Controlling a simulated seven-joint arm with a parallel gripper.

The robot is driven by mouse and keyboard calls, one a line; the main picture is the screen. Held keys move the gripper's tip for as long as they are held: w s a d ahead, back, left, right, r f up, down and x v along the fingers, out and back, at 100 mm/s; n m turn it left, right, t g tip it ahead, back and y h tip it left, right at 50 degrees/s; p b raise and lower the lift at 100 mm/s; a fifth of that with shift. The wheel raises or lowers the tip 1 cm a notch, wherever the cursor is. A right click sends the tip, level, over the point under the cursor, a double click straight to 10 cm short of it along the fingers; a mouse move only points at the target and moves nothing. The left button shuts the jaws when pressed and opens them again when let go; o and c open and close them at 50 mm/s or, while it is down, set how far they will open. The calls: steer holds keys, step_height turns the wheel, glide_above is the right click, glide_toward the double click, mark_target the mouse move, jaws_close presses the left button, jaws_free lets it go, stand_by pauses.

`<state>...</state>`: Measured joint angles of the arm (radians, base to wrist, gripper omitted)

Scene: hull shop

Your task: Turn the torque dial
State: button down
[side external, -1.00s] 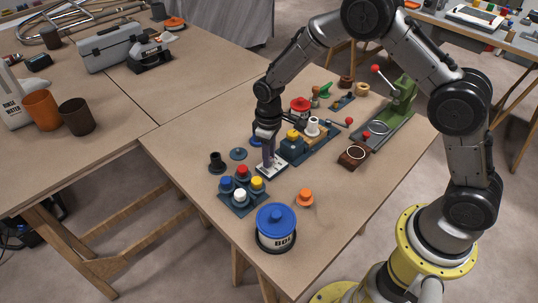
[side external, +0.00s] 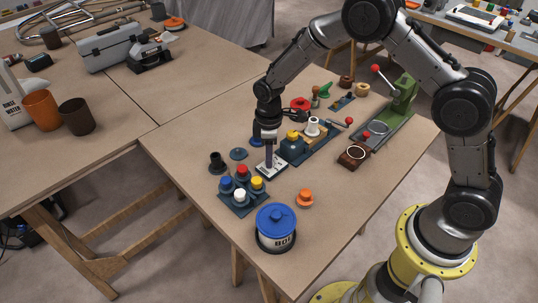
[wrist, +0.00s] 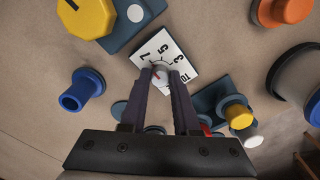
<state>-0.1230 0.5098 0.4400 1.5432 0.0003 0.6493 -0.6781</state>
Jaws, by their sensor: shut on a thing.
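The torque dial's white plate (wrist: 178,52) has black numbers and scale marks. In the side view the plate (side external: 276,172) lies on the wooden table left of centre. In the wrist view its small pale round knob (wrist: 160,72) has a reddish mark on it, partly covered by the fingers. My gripper (wrist: 161,76) has its two fingertips closed about the knob. In the side view my gripper (side external: 269,167) points straight down onto the dial, and the knob is hidden there.
An orange knob (side external: 305,197) and a blue-lidded pot (side external: 276,228) stand nearer the front. The table's front right is clear.

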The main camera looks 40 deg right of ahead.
steer(key=shift+r, duration=0.1)
steer(key=c, duration=0.6)
jaws_free()
steer(key=shift+c, duration=0.2)
step_height(320, 180, up, 14)
